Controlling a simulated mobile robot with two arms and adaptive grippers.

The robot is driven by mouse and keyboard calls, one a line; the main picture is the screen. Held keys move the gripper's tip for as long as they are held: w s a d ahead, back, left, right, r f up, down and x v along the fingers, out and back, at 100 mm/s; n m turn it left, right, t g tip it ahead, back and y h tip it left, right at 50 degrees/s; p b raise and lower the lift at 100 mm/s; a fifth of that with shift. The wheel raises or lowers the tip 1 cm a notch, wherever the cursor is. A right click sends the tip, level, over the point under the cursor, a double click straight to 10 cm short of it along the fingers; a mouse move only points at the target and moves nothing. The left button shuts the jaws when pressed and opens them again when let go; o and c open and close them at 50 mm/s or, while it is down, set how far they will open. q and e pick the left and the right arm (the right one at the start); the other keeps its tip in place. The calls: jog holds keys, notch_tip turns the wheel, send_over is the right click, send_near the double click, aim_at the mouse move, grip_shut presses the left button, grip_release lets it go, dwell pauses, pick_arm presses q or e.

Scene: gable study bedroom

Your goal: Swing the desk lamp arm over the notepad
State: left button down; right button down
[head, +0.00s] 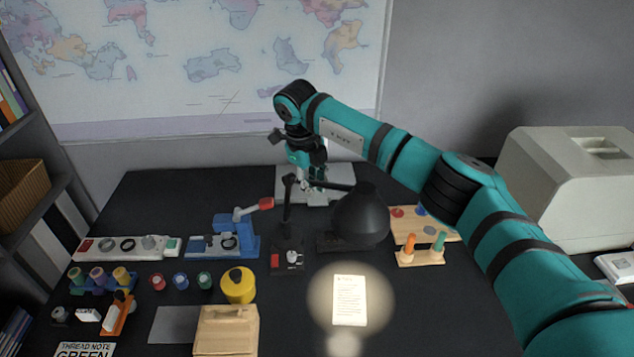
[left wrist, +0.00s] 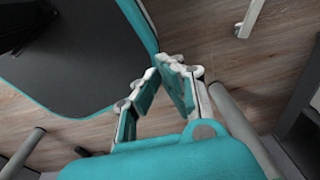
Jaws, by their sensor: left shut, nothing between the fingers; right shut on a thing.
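The black desk lamp stands on the dark desk, its shade (head: 362,217) hanging at the end of its arm (head: 335,187). Its light falls in a round pool on the white notepad (head: 349,300), which lies just in front of the shade. My right gripper (head: 310,184) reaches in from the right and is shut on the lamp arm, between post and shade; its fingertips are small and partly hidden. My left gripper (left wrist: 170,65) shows only in the left wrist view, shut and empty above the wooden floor, away from the desk.
A blue device with a red-ended lever (head: 235,235) and a yellow round container (head: 238,285) stand left of the lamp. A wooden box (head: 227,330) is at the front. A wooden peg stand (head: 421,255) sits to the right, under my right arm. Bare desk surrounds the notepad.

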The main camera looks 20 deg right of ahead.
jog(key=shift+a, duration=0.25)
jog(key=c, duration=1.3)
grip_release()
jog(key=r, duration=0.4)
jog(key=a+r, duration=0.1)
jog(key=r, duration=0.3)
jog(key=s+a+r, duration=0.1)
jog(key=r, duration=0.3)
jog(key=shift+f, duration=0.15)
